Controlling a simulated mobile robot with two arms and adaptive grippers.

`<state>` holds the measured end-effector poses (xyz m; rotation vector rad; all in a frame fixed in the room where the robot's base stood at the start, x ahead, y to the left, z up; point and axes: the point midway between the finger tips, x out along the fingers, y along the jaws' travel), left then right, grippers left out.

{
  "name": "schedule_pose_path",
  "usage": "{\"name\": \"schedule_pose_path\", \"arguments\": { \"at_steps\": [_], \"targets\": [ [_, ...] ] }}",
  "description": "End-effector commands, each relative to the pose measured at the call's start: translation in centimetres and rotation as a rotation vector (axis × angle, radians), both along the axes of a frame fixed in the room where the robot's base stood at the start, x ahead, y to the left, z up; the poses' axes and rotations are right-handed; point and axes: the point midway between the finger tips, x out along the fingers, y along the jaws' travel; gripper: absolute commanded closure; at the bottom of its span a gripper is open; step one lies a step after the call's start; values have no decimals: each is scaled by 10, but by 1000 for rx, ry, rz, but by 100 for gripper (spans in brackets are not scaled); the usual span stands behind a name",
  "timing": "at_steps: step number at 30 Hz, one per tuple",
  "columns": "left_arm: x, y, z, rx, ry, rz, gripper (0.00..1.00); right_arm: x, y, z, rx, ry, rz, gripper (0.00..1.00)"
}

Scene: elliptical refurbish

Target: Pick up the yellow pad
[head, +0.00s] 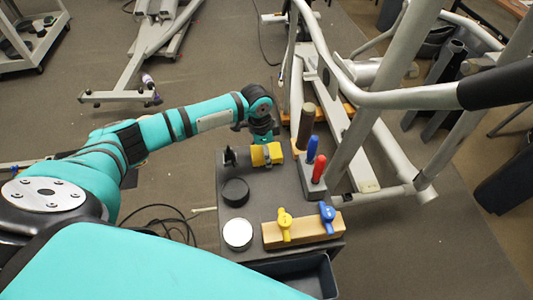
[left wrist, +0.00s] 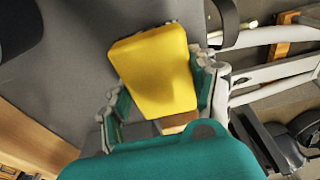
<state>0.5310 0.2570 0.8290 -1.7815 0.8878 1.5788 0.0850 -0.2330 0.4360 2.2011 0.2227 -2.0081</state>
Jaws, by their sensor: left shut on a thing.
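The yellow pad (head: 273,153) is at the far end of the dark grey work surface (head: 262,200). My left gripper (head: 266,154) comes down onto it from above and is shut on it. In the left wrist view the pad (left wrist: 158,70) fills the space between the two teal and grey fingers (left wrist: 160,92), one along each side. I cannot tell whether the pad rests on the surface or is just above it. My right gripper is not in view.
A small black clamp-like piece (head: 230,156), a black disc (head: 235,192) and a white-topped round tin (head: 237,234) stand left. A holder with red and blue handles (head: 314,175) is right. A wooden block (head: 303,231) is in front. The elliptical's frame (head: 365,130) rises on the right.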

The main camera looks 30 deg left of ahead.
Motion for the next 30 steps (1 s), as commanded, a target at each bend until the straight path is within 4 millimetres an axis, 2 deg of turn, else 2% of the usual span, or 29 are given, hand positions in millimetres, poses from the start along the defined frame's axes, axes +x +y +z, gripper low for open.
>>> {"name": "schedule_pose_path", "arguments": {
  "at_steps": [8,11,24,30],
  "targets": [
    [0,0,1,0,0,0,65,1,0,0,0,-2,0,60],
    [1,0,6,-1,-2,0,65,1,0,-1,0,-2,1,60],
    [1,0,85,-1,-3,-1,65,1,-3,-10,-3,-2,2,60],
    [1,0,100,0,-1,1,65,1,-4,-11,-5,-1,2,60]
  ]
}}
